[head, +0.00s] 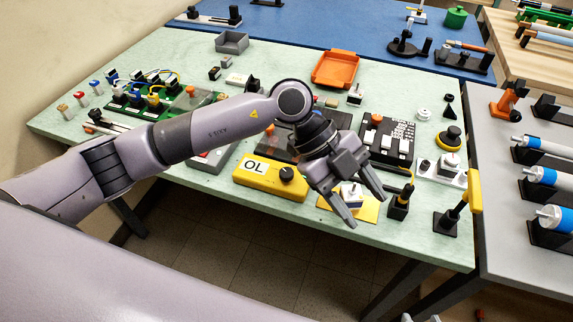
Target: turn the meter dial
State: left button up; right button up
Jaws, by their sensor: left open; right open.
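The yellow meter (262,184) lies near the front edge of the pale green bench. Its white display reads "OL". Its round black dial (287,174) is at the meter's right end. My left gripper (367,211) is open, with its fingers pointing down and toward the front. It is to the right of the dial and apart from it, over a white block on a yellow plate (366,213). My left forearm and wrist pass behind the meter in the picture and hide part of the bench. My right gripper does not show.
A black panel with switches (388,140) is behind my gripper. An orange tray (335,69) and a grey bin (232,42) stand further back. A black post with a yellow handle (474,190) is at the right. Bare bench (300,221) lies in front of the meter.

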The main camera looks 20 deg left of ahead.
pick_arm(q)
jog(key=w+a+f+n+t+y, duration=0.1)
jog(key=w+a+n+t+y, duration=0.1)
jog(key=w+a+y, duration=0.45)
jog(key=r+n+y, duration=0.2)
send_over(286, 172)
jog(key=shift+d+f+t, duration=0.2)
jog(key=shift+f+t, duration=0.05)
jog(key=shift+t, duration=0.15)
jog(key=shift+a+f+n, duration=0.2)
jog(key=shift+a+n, duration=0.05)
jog(key=shift+n, duration=0.05)
notch_tip(286, 172, down, 7)
jog(key=shift+d+r+p, duration=0.1)
jog(key=shift+r+p, duration=0.05)
jog(key=shift+p, duration=0.25)
jog(key=c, duration=1.1)
